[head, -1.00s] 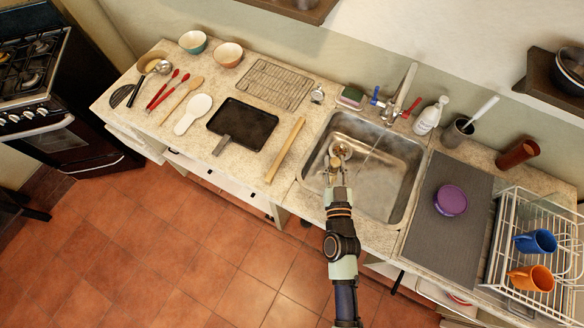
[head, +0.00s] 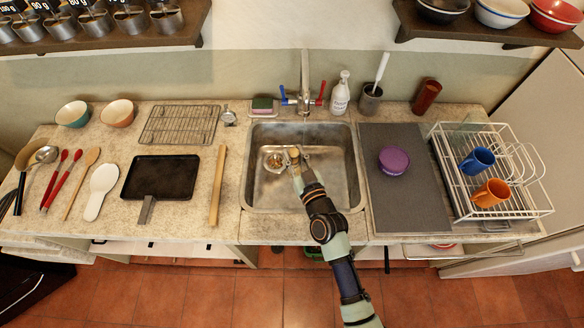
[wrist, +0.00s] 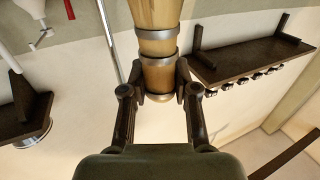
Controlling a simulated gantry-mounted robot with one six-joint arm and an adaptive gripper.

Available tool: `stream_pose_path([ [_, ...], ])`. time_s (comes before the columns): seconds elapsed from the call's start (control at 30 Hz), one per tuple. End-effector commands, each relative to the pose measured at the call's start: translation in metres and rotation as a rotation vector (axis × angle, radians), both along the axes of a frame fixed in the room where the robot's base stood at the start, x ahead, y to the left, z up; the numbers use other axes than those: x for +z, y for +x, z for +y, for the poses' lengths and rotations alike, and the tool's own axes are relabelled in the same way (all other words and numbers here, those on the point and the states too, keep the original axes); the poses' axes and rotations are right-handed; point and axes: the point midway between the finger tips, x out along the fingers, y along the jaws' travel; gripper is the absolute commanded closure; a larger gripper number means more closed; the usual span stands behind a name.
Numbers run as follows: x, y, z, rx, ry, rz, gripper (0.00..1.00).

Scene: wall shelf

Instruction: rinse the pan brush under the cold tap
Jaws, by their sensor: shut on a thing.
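My gripper (head: 297,162) is over the sink (head: 340,205), right of the round drain (head: 274,160). The wrist view shows it (wrist: 160,80) shut on a pale wooden handle with metal bands (wrist: 156,45), which I take for the pan brush. Its bristles cannot be made out. In the head view a small tan part of the brush (head: 294,152) shows at my fingertips. The tap (head: 304,75) stands behind the sink, with a blue lever (head: 283,93) on the left and a red one (head: 321,93) on the right. I cannot tell whether water runs.
A sponge (head: 262,104) is left of the tap; a soap bottle (head: 340,95) and a white-handled brush in a dark holder (head: 371,100) are right. A purple tub (head: 393,160) sits on the grey mat (head: 410,205). A wooden rod (head: 217,185) lies left of the sink.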

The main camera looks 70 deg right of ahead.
Motion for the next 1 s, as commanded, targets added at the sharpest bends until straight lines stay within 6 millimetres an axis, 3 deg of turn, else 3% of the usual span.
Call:
stream_pose_path([
  [0.6, -0.018, 0.016, -0.069, -0.001, -0.001, -0.001, 1.0],
  [1.0, -0.016, 0.019, -0.081, 0.0, -0.001, -0.001, 1.0],
])
